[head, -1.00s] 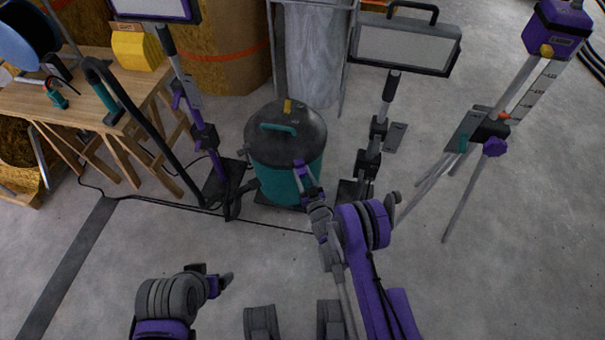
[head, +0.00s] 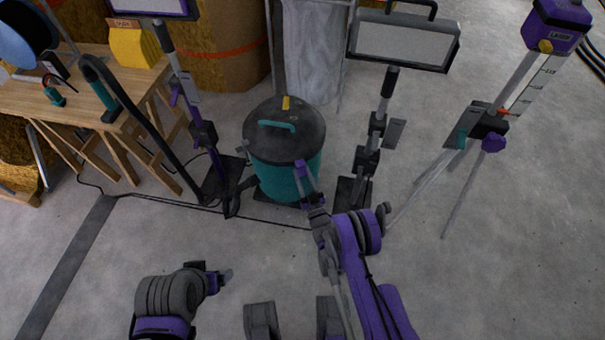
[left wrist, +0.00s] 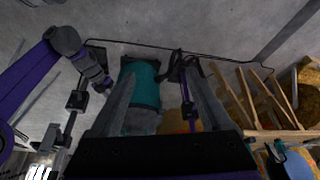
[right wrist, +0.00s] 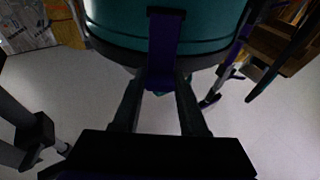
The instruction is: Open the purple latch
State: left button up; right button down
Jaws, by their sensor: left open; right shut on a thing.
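The purple latch (right wrist: 165,45) is on the front of a teal drum with a dark lid (head: 285,135). In the right wrist view it runs from a black mount on the drum's side down to my right gripper (right wrist: 160,88). That gripper is shut on the latch's near end. In the head view the latch (head: 301,172) shows beside the drum's front, with my right gripper (head: 313,198) at its lower end. The gripper partly hides it. My left gripper (head: 224,275) is open and empty, low over the floor at left, apart from the drum.
Lamp stands (head: 205,135) and (head: 370,150) flank the drum. A wooden workbench (head: 125,88) stands at left, with a black hose beside it. A tripod with a purple head (head: 555,25) stands at right. A cable crosses the floor. The floor in front is mostly clear.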

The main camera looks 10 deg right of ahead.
pick_arm(q)
jog(key=shift+c, duration=0.3)
jog(key=shift+w, duration=0.1)
jog(key=shift+c, duration=1.3)
jog(key=shift+w+d+r, duration=0.1)
jog(key=shift+w+r, duration=0.05)
jog(key=shift+w, duration=0.2)
jog(key=shift+c, duration=1.1)
jog(key=shift+n, duration=0.3)
jog(key=w, duration=0.3)
jog(key=w+d+r, duration=0.1)
jog(key=w, duration=0.2)
jog(key=w+d+r, duration=0.1)
jog(key=w, duration=0.2)
jog(key=shift+d, duration=0.1)
grip_shut()
jog(key=n+t+y, duration=0.2)
send_over(301, 174)
jog(key=s+d, duration=0.2)
notch_tip(301, 174, down, 13)
jog(key=x, duration=0.8)
jog(key=shift+w+a+f, duration=0.1)
jog(key=shift+w+f, duration=0.05)
jog(key=shift+f, duration=0.2)
